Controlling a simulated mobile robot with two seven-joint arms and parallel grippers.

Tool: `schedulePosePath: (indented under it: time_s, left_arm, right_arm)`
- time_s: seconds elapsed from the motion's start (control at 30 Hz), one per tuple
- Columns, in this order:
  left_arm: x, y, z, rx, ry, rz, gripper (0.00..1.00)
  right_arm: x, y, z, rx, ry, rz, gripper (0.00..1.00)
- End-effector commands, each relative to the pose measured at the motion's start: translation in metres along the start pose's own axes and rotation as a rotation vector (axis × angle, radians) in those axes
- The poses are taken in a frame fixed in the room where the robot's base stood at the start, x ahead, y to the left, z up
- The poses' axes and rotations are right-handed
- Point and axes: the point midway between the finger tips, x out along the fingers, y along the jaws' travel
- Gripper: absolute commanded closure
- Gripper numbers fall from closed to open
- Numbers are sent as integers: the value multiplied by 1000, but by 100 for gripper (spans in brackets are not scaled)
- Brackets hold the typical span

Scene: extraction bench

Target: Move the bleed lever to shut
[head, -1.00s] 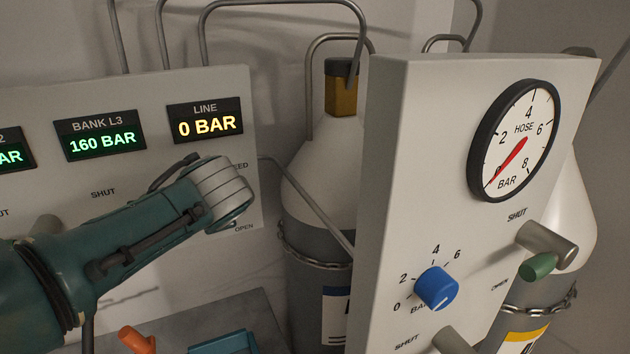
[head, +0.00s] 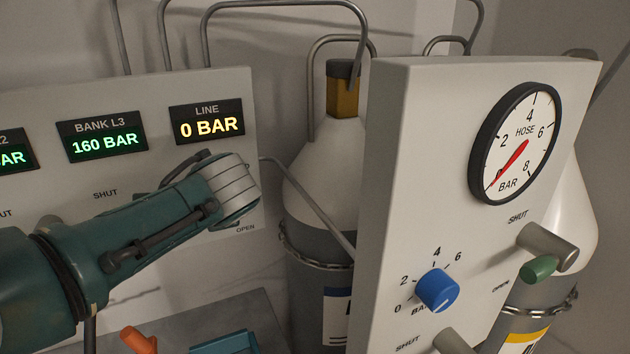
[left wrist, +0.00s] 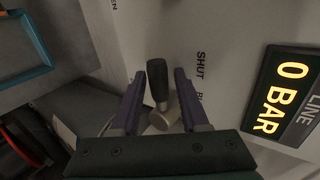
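The bleed lever (left wrist: 157,82) shows in the left wrist view as a black grip on a pale metal hub, fixed to the light grey panel (left wrist: 225,25). Its grip points toward the top of that picture, and the word SHUT lies to its right. My left gripper (left wrist: 160,73) has its two purple fingers apart, one on each side of the lever, with a gap visible on both sides. In the head view my left arm covers the lever, and the fingers are hidden there. My right gripper is in neither view.
The LINE display (head: 206,124) reads 0 BAR above my wrist. A second panel (head: 430,150) with a hose gauge (head: 517,143), blue knob (head: 437,290) and green-gripped lever (head: 538,269) stands at right. A blue tray (left wrist: 48,72) and orange object (head: 138,340) lie low down.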

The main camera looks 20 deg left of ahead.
Motion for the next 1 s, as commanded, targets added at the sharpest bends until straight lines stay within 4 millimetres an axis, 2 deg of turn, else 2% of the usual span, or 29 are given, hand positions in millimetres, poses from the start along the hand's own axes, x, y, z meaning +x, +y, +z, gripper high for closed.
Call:
schedulePosePath:
  time_s: [0.13,0.27,0.7,0.83,1.0]
  left_arm:
    - [-3,0,0,0,0,1,56]
    - [-16,0,0,1,2,1,56]
    - [-84,1,-1,-1,3,1,56]
    - [-95,0,0,-1,0,0,56]
    - [-100,0,0,1,0,0,56]
  right_arm:
    - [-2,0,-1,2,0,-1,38]
    - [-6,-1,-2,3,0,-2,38]
    - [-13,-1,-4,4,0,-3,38]
    - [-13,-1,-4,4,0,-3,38]
    - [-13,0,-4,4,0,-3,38]
